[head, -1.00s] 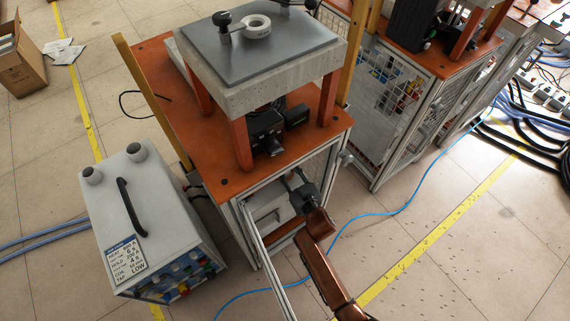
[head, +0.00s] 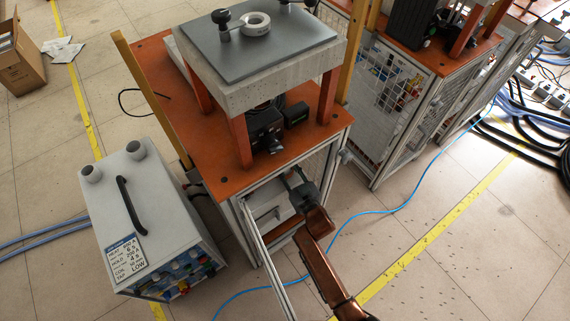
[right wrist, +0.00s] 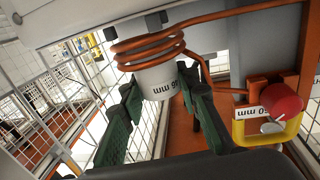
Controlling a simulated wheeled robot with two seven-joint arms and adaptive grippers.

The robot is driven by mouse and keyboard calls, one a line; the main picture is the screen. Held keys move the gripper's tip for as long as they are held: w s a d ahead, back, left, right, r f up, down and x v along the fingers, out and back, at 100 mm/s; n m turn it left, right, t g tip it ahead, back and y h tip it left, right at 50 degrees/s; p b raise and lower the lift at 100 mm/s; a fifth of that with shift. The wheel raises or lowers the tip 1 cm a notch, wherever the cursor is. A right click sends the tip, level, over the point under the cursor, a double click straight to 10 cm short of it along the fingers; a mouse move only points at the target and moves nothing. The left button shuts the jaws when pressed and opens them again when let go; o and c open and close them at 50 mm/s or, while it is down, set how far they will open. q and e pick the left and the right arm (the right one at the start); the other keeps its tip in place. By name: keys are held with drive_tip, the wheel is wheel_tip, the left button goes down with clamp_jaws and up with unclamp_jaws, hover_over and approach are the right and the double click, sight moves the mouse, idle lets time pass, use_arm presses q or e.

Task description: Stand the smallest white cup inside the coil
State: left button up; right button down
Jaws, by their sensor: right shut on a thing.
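A white cup (right wrist: 157,82) with a black millimetre label, upside down in this picture, shows in the right wrist view. The copper coil (right wrist: 148,48) loops around the cup's upper part as pictured; I cannot tell whether they touch. My right gripper (right wrist: 158,82) has its green fingers on both sides of the cup and is shut on it. In the head view my right gripper (head: 299,183) reaches into the front of the orange-topped cabinet (head: 205,165), where cup and coil are hidden. I cannot compare the cup's size with others. My left gripper is not in view.
A red knob (right wrist: 284,101) and a yellow part (right wrist: 258,128) sit right of the coil in the right wrist view. Wire mesh (right wrist: 50,125) is at the left. A grey box (head: 145,215) stands left of the cabinet; a blue cable (head: 375,213) crosses the floor.

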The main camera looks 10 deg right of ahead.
idle(0.4)
drive_tip(key=c, duration=1.4)
unclamp_jaws()
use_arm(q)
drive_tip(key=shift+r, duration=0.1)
use_arm(e)
drive_tip(key=shift+r, duration=0.1)
drive_tip(key=shift+r+p, duration=2.1)
drive_tip(key=shift+r, duration=0.35)
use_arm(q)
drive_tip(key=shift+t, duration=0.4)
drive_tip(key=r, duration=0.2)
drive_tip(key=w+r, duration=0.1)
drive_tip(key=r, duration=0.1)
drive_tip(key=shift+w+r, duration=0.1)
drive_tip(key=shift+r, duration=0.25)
use_arm(e)
drive_tip(key=shift+f, duration=0.1)
